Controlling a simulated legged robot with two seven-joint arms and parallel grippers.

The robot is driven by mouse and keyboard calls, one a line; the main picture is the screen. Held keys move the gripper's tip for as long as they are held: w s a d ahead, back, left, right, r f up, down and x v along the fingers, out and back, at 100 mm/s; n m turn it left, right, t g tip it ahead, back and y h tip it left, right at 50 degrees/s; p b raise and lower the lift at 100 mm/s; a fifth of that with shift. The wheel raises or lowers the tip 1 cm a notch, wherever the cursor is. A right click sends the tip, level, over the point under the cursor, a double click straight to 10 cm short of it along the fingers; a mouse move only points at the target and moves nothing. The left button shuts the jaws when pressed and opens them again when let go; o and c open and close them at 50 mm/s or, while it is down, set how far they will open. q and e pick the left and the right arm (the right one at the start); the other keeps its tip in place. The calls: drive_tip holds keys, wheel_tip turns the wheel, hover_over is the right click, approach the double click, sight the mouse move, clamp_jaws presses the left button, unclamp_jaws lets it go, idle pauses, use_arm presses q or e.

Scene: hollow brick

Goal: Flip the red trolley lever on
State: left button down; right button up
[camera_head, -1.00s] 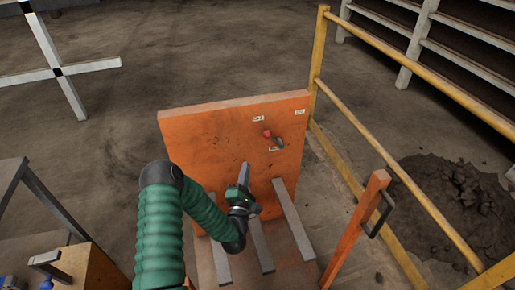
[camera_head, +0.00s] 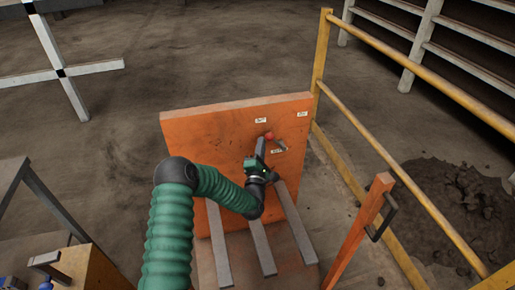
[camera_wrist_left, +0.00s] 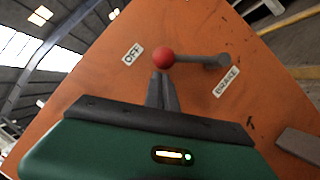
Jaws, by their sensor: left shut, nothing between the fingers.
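The red-knobbed lever (camera_head: 269,136) is mounted on the upright orange panel of the trolley (camera_head: 205,130). In the left wrist view, its round red knob (camera_wrist_left: 163,57) is beside a label reading OFF (camera_wrist_left: 132,54), and its grey arm (camera_wrist_left: 195,59) runs right to the pivot. My left gripper (camera_head: 261,140) is shut and empty, its tips just to the left of and below the knob in the head view. In the left wrist view, the closed fingertips (camera_wrist_left: 161,76) are right below the knob; I cannot tell whether they touch it. My right gripper is out of view.
A second label (camera_wrist_left: 227,81) is near the pivot. Grey bars (camera_head: 295,220) lie across the trolley's base. An orange post with a dark handle (camera_head: 358,230) stands to the right, and a yellow railing (camera_head: 400,160) runs beyond it. Open floor (camera_head: 190,60) lies behind the panel.

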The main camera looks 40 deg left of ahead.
sight(269, 138)
use_arm(q)
drive_tip(key=shift+r, duration=0.1)
drive_tip(key=shift+w+d+r+m+p, duration=0.1)
drive_tip(key=shift+w+r+m+p, duration=0.1)
drive_tip(key=shift+m+p, duration=0.25)
drive_tip(key=shift+r+m, duration=0.2)
drive_tip(key=shift+m, duration=0.05)
drive_tip(key=r+m+p, duration=0.1)
drive_tip(key=w+d+r+m+h+p, duration=0.1)
drive_tip(key=p, duration=0.1)
drive_tip(key=r+m+g+p, duration=0.1)
drive_tip(key=shift+w+d+h, duration=0.3)
drive_tip(key=shift+w, duration=0.05)
drive_tip(key=w+d+m+g+p, duration=0.4)
drive_tip(key=w+d+m+p, duration=0.1)
drive_tip(key=w+d+m, duration=0.1)
drive_tip(key=shift+w+d+r+m, duration=0.35)
drive_tip(key=shift+w+r+m, duration=0.1)
drive_tip(key=shift+w+m, duration=0.45)
